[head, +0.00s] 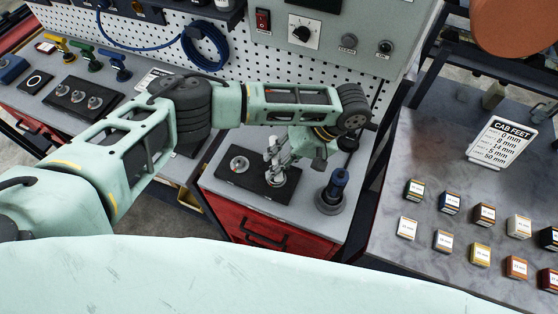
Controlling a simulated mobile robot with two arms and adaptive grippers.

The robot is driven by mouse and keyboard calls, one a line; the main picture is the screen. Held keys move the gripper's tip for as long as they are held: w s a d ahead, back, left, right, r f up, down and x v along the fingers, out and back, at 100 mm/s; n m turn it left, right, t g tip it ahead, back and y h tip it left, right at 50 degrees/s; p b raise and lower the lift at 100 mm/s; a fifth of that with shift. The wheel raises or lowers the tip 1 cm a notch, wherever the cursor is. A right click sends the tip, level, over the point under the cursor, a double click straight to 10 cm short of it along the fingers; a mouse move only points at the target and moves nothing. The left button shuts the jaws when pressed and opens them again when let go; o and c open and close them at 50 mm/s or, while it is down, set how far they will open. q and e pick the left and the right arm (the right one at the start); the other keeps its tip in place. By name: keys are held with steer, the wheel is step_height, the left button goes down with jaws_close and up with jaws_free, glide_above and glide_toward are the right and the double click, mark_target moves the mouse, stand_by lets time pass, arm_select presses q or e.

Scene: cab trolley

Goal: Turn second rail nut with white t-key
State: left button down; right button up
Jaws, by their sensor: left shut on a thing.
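A black rail plate (232,179) lies on the grey top of the red-drawer trolley. A round metal nut (240,164) shows uncovered on its left part. A second nut (276,178) sits to its right, partly covered from above. My left gripper (283,156) is directly above this second nut, pointing down, and is shut on a pale key, which looks like the white t-key (272,150). The key's lower end is at the nut, but I cannot tell whether it is fully seated. The fingers and arm hide part of the key. My right gripper is not in view.
A blue-handled tool (335,187) stands in a round base close right of the plate. Yellow (60,46), green (85,57) and blue (115,65) keys stand at the far left, near another nut plate (62,106). Several small boxes and a "CAB FEET" sign (497,142) occupy the right table.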

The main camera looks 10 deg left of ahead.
arm_select(q)
steer(key=m+t, duration=0.2)
steer(key=m, duration=0.1)
steer(key=shift+a, duration=0.3)
steer(key=shift+s+a+m+t, duration=0.15)
steer(key=shift+m+t, duration=0.55)
steer(key=shift+m, duration=0.4)
steer(key=shift+w+a+m+t, duration=0.1)
steer(key=shift+w+m+t, duration=0.15)
steer(key=shift+m, duration=0.35)
steer(key=m, duration=0.1)
steer(key=m+t, duration=0.2)
steer(key=shift+a+h, duration=0.25)
steer(key=shift+h, duration=0.05)
steer(key=shift+d+r, duration=0.1)
steer(key=shift+r, duration=3.65)
